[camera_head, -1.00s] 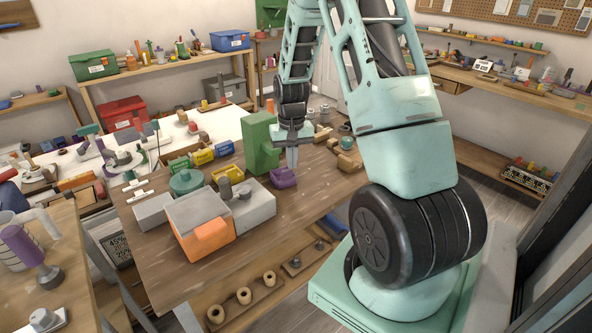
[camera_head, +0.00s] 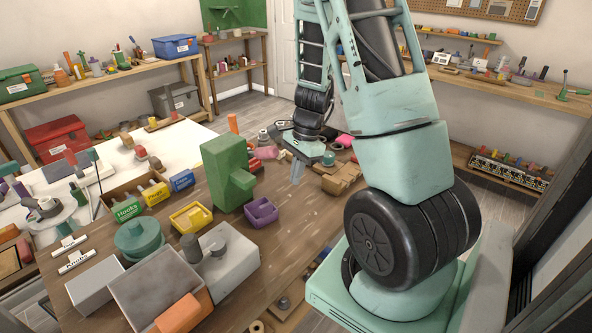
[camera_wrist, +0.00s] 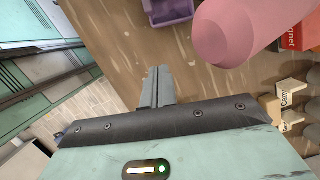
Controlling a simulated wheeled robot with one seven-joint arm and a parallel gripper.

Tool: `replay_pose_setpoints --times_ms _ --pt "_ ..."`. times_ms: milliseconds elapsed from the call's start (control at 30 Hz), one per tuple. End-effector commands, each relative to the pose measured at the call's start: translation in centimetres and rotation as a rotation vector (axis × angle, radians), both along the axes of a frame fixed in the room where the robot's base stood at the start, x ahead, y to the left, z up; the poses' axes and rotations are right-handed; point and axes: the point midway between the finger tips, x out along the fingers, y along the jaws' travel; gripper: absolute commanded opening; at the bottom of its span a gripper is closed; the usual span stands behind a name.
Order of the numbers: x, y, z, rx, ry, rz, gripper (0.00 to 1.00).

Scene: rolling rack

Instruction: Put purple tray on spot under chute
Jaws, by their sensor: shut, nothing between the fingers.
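The purple tray (camera_head: 261,211) is a small open bin on the wooden table, just right of the green block-shaped stand (camera_head: 225,170). A short green arm sticks out of the stand near the tray, likely the chute; I cannot tell whether the tray is directly beneath it. No marked spot can be made out. My gripper (camera_head: 297,174) is shut and empty, above the table to the right of and behind the tray, apart from it. In the wrist view my shut fingers (camera_wrist: 158,85) point toward the table, and part of the tray (camera_wrist: 168,11) shows at the top edge.
A yellow bin (camera_head: 191,218) and a grey box (camera_head: 229,262) stand left of the tray. A pink cylinder (camera_wrist: 235,30) is close to my fingers in the wrist view. Wooden blocks (camera_head: 342,178) lie right of my gripper.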

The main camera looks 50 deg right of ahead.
Motion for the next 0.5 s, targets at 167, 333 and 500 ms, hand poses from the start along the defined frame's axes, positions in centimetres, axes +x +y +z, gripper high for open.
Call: replay_pose_setpoints --times_ms 167,333,500 --pt "0.1 0.9 -3.8 0.004 0.007 -0.001 0.00" --pt "0.3 1.6 -7.0 0.003 0.004 -0.001 0.00" --pt "0.8 2.8 -8.1 0.001 0.001 0.003 0.00"
